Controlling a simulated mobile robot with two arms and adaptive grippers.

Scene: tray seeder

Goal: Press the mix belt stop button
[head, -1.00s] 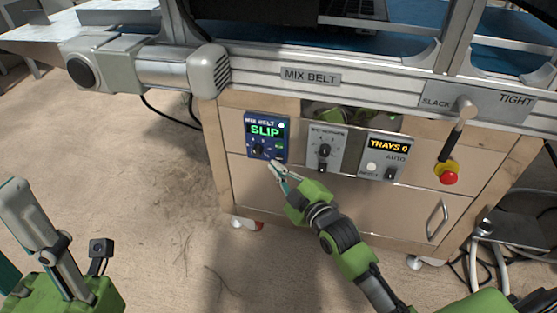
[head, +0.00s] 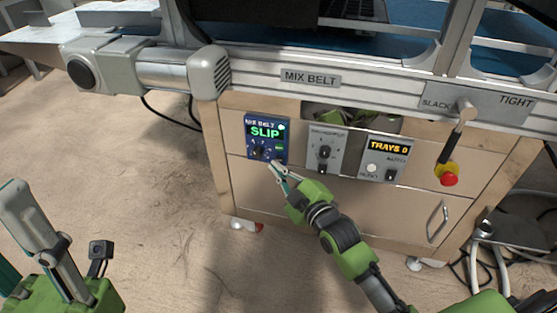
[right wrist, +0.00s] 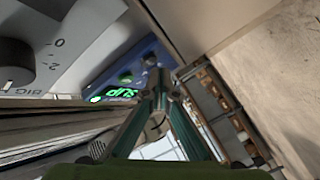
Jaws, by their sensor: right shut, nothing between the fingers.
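The blue mix belt panel (head: 250,125) is on the cabinet front under the MIX BELT label, with a lit green SLIP display (head: 265,132), a dark knob (head: 258,154) and a small green button (head: 279,147). My right gripper (head: 276,167) is shut and empty at the panel's lower right edge. In the right wrist view its fingertips (right wrist: 160,76) meet in front of the blue panel (right wrist: 133,66); contact cannot be told. No stop button can be made out; the fingertips may cover it. Part of my left gripper (head: 45,235) shows at lower left; its fingertips are unclear.
Right of the blue panel are a grey dial panel (head: 325,136) and a TRAYS panel (head: 402,157). Further right are a red button on a yellow base (head: 449,179) and the SLACK/TIGHT lever (head: 456,133). The metal rail (head: 360,95) runs above the panels.

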